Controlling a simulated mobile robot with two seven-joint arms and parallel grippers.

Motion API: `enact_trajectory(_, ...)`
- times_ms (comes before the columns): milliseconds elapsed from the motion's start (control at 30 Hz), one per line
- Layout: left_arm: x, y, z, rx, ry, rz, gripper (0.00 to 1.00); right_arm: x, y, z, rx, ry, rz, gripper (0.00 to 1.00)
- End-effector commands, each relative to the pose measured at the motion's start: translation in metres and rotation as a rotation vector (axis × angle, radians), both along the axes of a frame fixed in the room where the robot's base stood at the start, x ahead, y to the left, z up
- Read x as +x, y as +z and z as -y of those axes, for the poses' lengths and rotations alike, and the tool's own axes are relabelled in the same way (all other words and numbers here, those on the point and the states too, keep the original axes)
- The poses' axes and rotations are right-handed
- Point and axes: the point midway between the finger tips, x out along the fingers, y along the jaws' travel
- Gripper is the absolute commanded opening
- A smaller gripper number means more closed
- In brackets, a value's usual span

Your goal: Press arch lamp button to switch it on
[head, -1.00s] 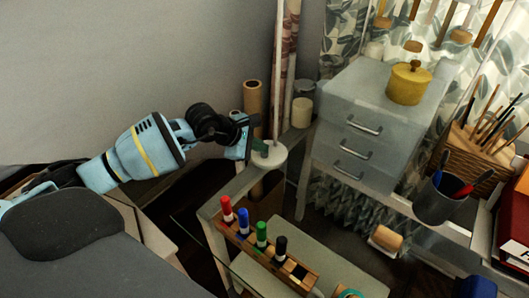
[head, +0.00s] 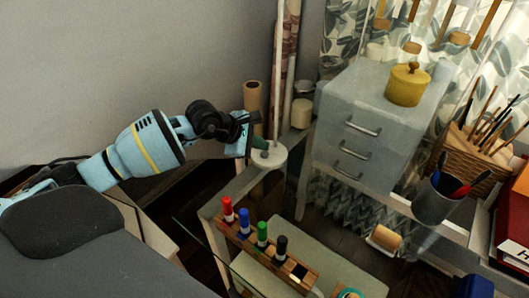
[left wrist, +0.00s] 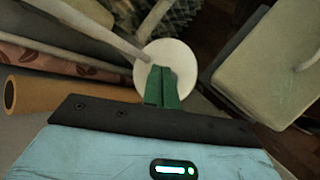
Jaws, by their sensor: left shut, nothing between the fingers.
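The lamp's round white base (head: 268,160) stands at the corner of the glass-topped table, with a thin pole rising from it. My left gripper (head: 262,150) is shut and empty, its green fingers over the base, close to its top. In the left wrist view the shut fingers (left wrist: 163,85) overlap the white disc (left wrist: 178,52), and the pole (left wrist: 108,32) runs up to the left. I cannot tell whether the fingertips touch it. The button is hidden or too small to make out, and the lamp's head is out of view. My right gripper is not in view.
A marker rack (head: 240,240) holds several pens on the table. A grey drawer unit (head: 365,110) with a yellow pot (head: 408,84) stands behind, right of the pole. Cardboard rolls (head: 253,95) stand behind the base. A pen cup (head: 437,200) is at the right.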

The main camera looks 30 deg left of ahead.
Motion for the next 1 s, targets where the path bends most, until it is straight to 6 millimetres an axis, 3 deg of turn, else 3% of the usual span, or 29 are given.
enact_trajectory(767,0.001,0.059,0.000,0.001,0.001,0.005,0.00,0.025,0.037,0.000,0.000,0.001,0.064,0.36)
enact_trajectory(1000,0.000,0.060,0.000,0.001,0.001,0.000,0.00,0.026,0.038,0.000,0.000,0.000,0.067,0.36)
